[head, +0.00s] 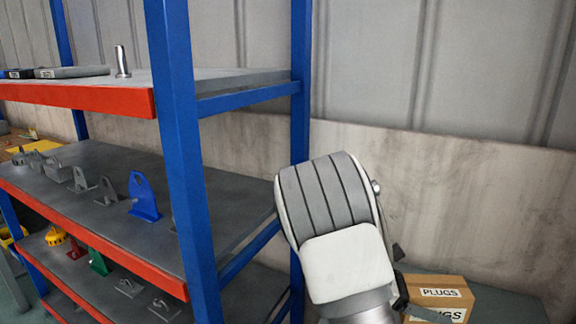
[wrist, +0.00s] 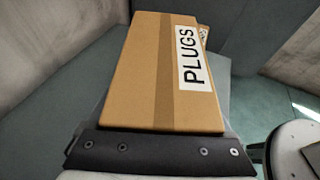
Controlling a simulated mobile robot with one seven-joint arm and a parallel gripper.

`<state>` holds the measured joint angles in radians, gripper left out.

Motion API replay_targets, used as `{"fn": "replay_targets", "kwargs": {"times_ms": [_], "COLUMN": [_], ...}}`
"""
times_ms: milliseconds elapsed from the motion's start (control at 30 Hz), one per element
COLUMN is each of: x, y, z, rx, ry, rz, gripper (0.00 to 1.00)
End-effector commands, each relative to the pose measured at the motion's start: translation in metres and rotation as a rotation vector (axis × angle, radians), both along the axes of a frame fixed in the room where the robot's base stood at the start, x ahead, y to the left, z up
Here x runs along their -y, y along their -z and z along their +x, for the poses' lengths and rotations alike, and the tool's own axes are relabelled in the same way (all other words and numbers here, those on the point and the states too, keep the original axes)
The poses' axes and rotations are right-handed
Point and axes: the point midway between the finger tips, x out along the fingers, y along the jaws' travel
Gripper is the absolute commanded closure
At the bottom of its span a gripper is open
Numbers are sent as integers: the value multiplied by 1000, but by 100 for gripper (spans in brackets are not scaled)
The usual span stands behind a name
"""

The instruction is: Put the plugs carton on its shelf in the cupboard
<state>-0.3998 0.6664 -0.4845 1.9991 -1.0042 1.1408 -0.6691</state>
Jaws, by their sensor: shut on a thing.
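The plugs carton (head: 446,292) is a brown cardboard box with white PLUGS labels, at the lower right of the head view. In the wrist view the carton (wrist: 150,70) fills the middle, with a tape strip and a label reading PLUGS. My gripper (wrist: 160,145) is shut on the carton; its dark jaw piece lies across the carton's near edge. In the head view my arm hides most of the gripper, and only dark jaw parts show beside the carton. I cannot make out the cupboard or its shelf for certain.
A blue-posted rack (head: 178,140) with red-edged shelves stands at the left, holding brackets and other hoist parts. A dark grey surface (head: 505,302) lies around and behind the carton; whether the carton touches it is unclear. A stained wall (head: 470,190) is behind.

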Motion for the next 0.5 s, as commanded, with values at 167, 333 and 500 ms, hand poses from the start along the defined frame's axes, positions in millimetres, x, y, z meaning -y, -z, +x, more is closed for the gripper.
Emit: {"fn": "replay_targets", "kwargs": {"times_ms": [167,333,500], "x": [-71,-130,-173], "y": [2,4,6], "z": [37,57,65], "rx": [-9,-3,6], "ry": [-353,-606,-774], "rz": [-3,6,19], "gripper": [100,100,100]}}
